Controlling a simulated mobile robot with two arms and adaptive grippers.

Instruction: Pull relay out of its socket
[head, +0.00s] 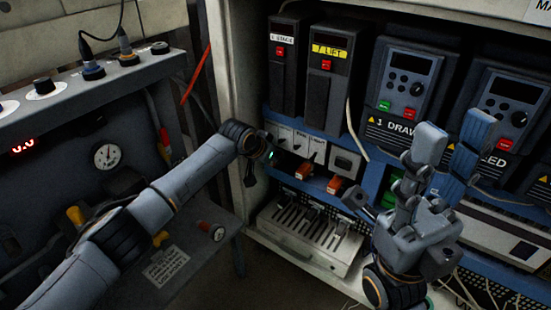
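Two small orange-brown blocks, which look like relays, sit low on the blue panel strip in the cabinet: one on the left (304,171) and one on the right (336,185). I cannot tell how they are seated. My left gripper (262,160) is at the cabinet's left edge, just left of the strip; it is small and dark, and its fingers cannot be made out. A small green light shows beside it. My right gripper (455,138) is in the right foreground, fingers pointing up and spread apart, with nothing seen between them.
White labelled modules (300,138) sit above the orange blocks. Dark drive units (328,75) and grey drives (402,85) stand above. A slotted metal unit (310,232) lies below. Loose wires hang at lower right. A console with a gauge (107,156) stands at left.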

